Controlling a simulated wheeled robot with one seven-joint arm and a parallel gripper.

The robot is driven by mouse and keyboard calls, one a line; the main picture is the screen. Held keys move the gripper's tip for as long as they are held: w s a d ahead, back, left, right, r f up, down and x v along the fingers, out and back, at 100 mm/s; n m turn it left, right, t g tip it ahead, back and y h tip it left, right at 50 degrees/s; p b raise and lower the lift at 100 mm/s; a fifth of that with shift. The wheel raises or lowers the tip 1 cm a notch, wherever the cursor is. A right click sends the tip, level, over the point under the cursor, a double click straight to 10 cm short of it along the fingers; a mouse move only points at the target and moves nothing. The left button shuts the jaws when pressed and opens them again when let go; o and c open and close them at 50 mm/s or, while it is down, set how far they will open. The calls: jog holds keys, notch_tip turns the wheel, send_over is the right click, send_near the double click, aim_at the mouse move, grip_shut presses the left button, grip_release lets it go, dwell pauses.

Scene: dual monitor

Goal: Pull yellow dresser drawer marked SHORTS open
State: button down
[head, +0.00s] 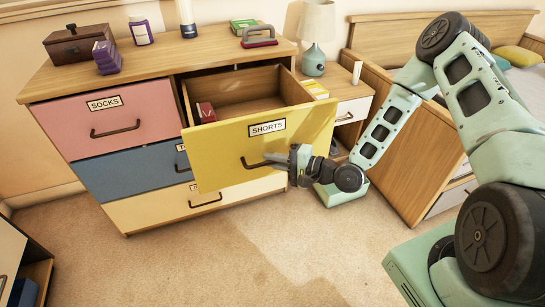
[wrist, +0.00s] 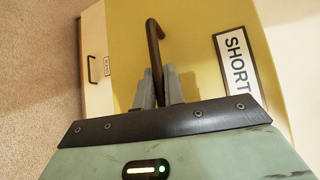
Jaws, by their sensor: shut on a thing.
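The yellow drawer marked SHORTS (head: 225,155) stands well out from the wooden dresser (head: 160,62) in the head view, its inside showing. A small red box (head: 206,112) lies in it at the left. The drawer's dark bar handle (head: 253,163) is on its front below the label. My gripper (head: 290,162) is at the right end of that handle. In the wrist view my gripper (wrist: 158,88) has its two grey fingers closed around the handle (wrist: 154,40), with the SHORTS label (wrist: 236,62) to the right. The fingertips are partly hidden in the head view.
The pink SOCKS drawer (head: 105,120), a blue drawer (head: 125,174) and a cream drawer (head: 150,210) are shut. A nightstand (head: 350,108) and a bed (head: 410,160) stand at the right. Carpet (head: 220,250) in front is clear. Another cabinet (head: 35,265) is at lower left.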

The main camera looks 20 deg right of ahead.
jog(key=c, duration=1.5)
grip_release()
jog(key=shift+d, duration=0.1)
jog(key=v, duration=1.7)
jog(key=shift+s+p, duration=0.2)
jog(key=shift+p, duration=0.25)
